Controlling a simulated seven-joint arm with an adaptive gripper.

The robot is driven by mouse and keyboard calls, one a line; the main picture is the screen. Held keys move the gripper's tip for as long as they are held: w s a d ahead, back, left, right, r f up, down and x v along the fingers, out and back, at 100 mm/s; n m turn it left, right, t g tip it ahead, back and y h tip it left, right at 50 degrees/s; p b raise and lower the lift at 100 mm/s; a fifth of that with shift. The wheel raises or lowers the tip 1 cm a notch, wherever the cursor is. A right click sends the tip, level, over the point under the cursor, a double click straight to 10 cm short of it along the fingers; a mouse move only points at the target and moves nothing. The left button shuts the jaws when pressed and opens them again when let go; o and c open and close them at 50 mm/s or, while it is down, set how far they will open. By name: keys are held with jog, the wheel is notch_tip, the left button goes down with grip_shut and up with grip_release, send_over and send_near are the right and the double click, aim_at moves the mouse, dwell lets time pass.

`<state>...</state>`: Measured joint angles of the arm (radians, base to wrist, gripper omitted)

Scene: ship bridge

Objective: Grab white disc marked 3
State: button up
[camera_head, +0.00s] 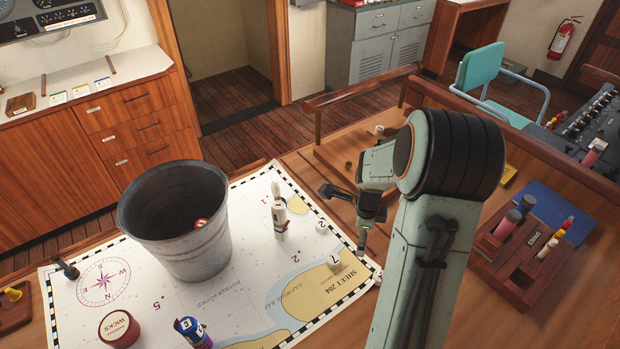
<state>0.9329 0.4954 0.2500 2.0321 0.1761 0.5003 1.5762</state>
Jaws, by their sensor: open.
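Several small white round pieces are in view, but I cannot surely read a 3 on any. One with a dark mark (334,262) lies on the sea chart (235,290), and another white piece (321,227) is near the chart's upper right edge. A red-rimmed disc with a pale face (201,223) shows inside the metal bucket (190,250). My gripper (345,216) is open and empty, above the table by the chart's right edge, apart from these pieces.
A white figure-like piece (280,213) stands on the chart right of the bucket. The wooden rack (505,265) with cylinders and a blue book (550,214) are at right. A wooden rail (520,140) edges the table.

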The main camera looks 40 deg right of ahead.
jog(key=s+f, duration=0.1)
jog(key=s, duration=0.1)
jog(key=s+d+f+m, duration=0.1)
jog(key=s+f, duration=0.1)
jog(key=s+d+f+m+y, duration=0.1)
jog(key=s, duration=0.1)
jog(key=shift+d+f+g, duration=0.25)
jog(key=shift+f+g, duration=0.15)
notch_tip(320, 180, down, 6)
jog(key=shift+f, duration=0.15)
jog(key=c, duration=1.1)
